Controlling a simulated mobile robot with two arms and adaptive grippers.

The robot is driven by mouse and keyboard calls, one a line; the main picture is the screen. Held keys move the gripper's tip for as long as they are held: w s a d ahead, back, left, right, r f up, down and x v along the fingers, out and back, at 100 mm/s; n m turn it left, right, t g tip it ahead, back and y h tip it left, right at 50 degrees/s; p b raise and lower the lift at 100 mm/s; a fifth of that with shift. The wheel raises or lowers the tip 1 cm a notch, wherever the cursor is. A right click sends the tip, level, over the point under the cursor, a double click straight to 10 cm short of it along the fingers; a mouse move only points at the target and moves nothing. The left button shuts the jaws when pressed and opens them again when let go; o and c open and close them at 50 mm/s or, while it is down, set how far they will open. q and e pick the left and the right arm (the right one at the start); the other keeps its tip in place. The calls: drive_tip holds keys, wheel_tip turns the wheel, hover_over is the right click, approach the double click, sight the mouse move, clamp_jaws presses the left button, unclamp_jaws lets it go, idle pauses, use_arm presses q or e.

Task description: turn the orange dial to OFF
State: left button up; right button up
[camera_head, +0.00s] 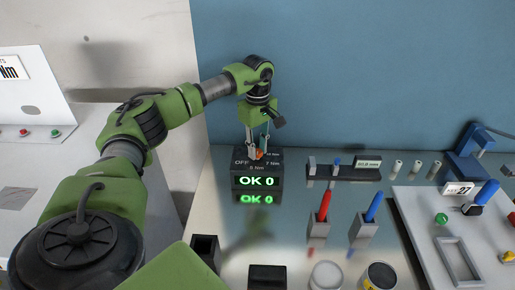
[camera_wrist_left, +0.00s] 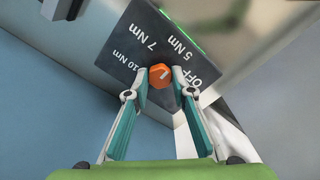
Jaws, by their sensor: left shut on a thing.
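The orange dial (camera_wrist_left: 160,76) sits on the top face of a dark box (camera_head: 270,183), with the labels OFF, 5 Nm, 7 Nm and 10 Nm around it. The box's front display reads "OK 0" in green. My left gripper (camera_wrist_left: 161,80) points down at the dial, its two fingertips closed on either side of it. In the head view the gripper (camera_head: 257,151) partly hides the dial. A small light mark shows on the dial, but I cannot tell which label it faces. My right gripper is not in view.
Right of the box stand a dark rack (camera_head: 343,172), a red-handled tool (camera_head: 325,203) and a blue-handled tool (camera_head: 373,206) in grey holders. A light tray (camera_head: 424,228) lies at right. A blue wall (camera_head: 370,70) rises behind.

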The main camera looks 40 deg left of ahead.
sight(258, 151)
use_arm(q)
drive_tip(key=m, duration=0.6)
drive_tip(key=shift+w+r, duration=0.1)
drive_tip(key=m, duration=0.5)
drive_tip(key=shift+b, duration=0.3)
drive_tip(key=shift+m, duration=0.5)
drive_tip(key=o, duration=1.1)
wheel_tip(258, 151, up, 12)
